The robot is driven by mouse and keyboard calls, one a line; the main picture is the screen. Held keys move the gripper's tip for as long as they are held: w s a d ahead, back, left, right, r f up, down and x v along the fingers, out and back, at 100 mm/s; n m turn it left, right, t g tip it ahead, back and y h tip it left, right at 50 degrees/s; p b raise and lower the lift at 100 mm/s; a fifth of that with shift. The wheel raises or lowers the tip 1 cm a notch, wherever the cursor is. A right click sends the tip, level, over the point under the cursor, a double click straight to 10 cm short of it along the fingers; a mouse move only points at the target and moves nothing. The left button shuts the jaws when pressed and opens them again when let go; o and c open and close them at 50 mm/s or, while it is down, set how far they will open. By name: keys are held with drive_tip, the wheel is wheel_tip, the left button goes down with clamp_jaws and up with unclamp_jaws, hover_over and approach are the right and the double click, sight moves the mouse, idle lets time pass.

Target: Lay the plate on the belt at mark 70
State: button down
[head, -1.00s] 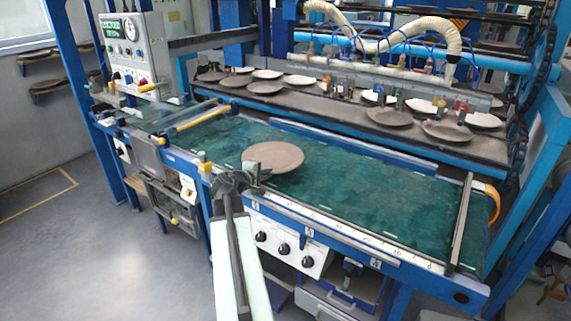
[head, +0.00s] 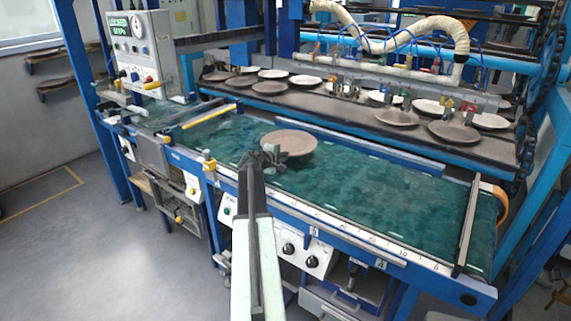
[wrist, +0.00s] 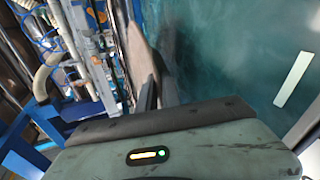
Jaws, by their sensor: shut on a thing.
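A round brown plate (head: 289,143) is held out over the green belt (head: 350,195) in the head view. My gripper (head: 268,157) is shut on the plate's near-left edge. In the wrist view the plate (wrist: 139,60) shows as a thin brown shape rising from the jaws, beside the green belt (wrist: 220,50). A white scale strip (head: 340,228) with small numbers runs along the belt's front edge; I cannot read which figure is mark 70. I cannot tell for certain whether the plate touches the belt.
Behind the belt, a dark shelf (head: 330,107) carries several brown and white plates. A control box (head: 140,48) stands at the back left. A yellow bar (head: 208,117) crosses the belt's left part, and a dark bar (head: 467,225) crosses its right end. The belt between is clear.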

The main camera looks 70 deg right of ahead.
drive_tip(key=f+b, duration=0.1)
drive_tip(key=d+f+b, duration=0.1)
drive_tip(key=f+b, duration=0.1)
drive_tip(key=shift+d+f, duration=0.1)
drive_tip(key=shift+f, duration=0.1)
drive_tip(key=shift+f+b, duration=0.3)
drive_tip(key=shift+b, duration=0.2)
drive_tip(key=shift+r, duration=0.2)
drive_tip(key=shift+f, duration=0.15)
drive_tip(key=c, duration=1.8)
unclamp_jaws()
